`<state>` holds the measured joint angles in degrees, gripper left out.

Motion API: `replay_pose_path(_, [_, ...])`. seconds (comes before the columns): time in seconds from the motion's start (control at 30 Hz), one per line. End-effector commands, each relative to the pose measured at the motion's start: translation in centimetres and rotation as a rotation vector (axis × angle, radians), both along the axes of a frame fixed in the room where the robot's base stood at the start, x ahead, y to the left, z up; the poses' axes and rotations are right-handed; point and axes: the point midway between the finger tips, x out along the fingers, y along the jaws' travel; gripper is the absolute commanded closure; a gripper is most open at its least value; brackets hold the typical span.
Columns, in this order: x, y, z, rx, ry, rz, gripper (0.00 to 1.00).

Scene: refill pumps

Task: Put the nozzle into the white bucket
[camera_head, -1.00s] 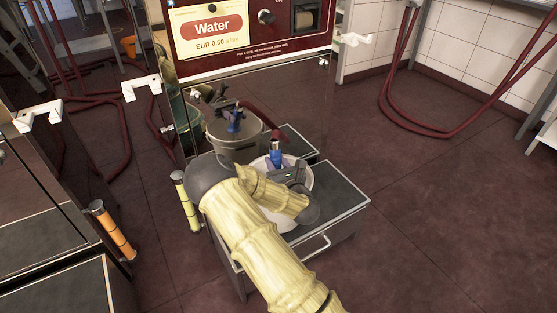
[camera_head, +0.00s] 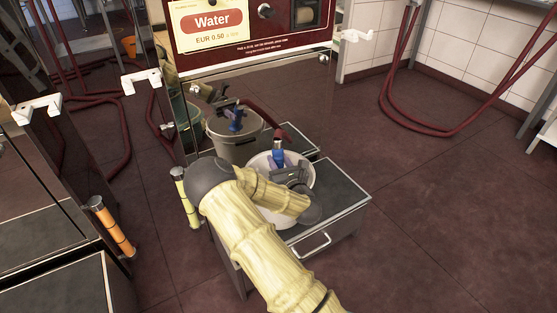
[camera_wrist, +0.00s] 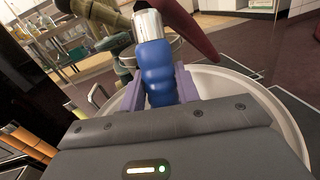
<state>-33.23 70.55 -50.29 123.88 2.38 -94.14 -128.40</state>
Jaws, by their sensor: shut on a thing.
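The nozzle has a blue grip (camera_wrist: 158,75) and a silver collar, with a dark red hose (camera_wrist: 190,28) running from it. My gripper (camera_wrist: 161,90) is shut on the blue part, one purple finger on each side. In the head view the nozzle (camera_head: 278,157) shows as a small blue and silver piece over the white bucket (camera_head: 309,174). The bucket stands on the dark stand, and its white rim also curves around the gripper in the wrist view (camera_wrist: 268,98). My forearm and wrist hide much of the bucket. The nozzle's lower end is hidden.
The dark stand (camera_head: 340,190) has a metal handle in front. Behind it is the mirror-like panel of the water machine (camera_head: 290,100), reflecting bucket and gripper. A yellow-green cylinder (camera_head: 184,195) is left of the stand, an orange one (camera_head: 110,226) further left.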

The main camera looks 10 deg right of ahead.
Motion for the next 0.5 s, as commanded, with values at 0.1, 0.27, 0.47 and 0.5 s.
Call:
replay_pose_path(0.1, [-0.26, 0.07, -1.98, -0.001, 0.036, -0.002, 0.95])
replay_pose_path(0.27, [-0.33, 0.26, -1.94, -0.001, 0.037, -0.001, 0.95])
replay_pose_path(0.47, [-0.37, 0.37, -1.99, 0.001, 0.036, 0.000, 0.95])
replay_pose_path(0.5, [-0.37, 0.39, -1.99, 0.001, 0.036, 0.000, 0.95])
